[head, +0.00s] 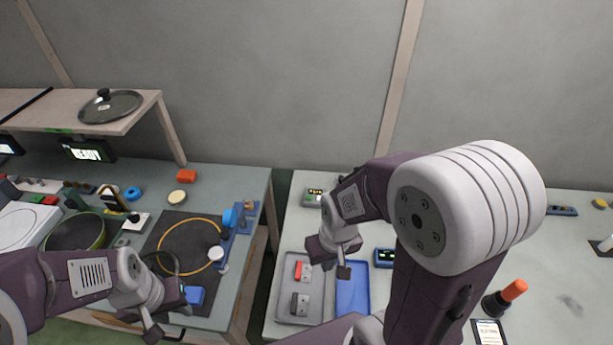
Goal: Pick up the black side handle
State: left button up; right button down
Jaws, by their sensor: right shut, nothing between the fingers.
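A black side handle (300,303) lies in a grey tray (287,318) on the right-hand table, just in front of a red handle-like piece (302,270). My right gripper (343,270) is shut and empty. In the picture it is above and to the right of the black handle, near the gap between the grey tray and the blue tray (352,300), apart from the handle. My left gripper (154,333) is low over the front of the left-hand table, far from the handle; its jaw opening is hidden by its angle.
The left table holds a dark mat with a yellow ring (218,233), a blue fixture (229,245) and a dark pan (76,232). A glass lid (110,106) lies on the shelf. An orange-topped black tool (505,297) stands at right. A gap separates the tables.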

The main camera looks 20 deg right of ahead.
aim_at(301, 305)
jog(key=k+l+z, duration=0.15)
jog(key=k+z, duration=0.2)
jog(key=l+u, duration=0.2)
jog(key=u, duration=0.25)
jog(key=k+l+u, duration=0.15)
jog(key=u, duration=0.25)
jog(key=k+l+u, duration=0.1)
jog(key=u, duration=0.35)
jog(key=k+l+u, duration=0.15)
jog(key=u, duration=0.3)
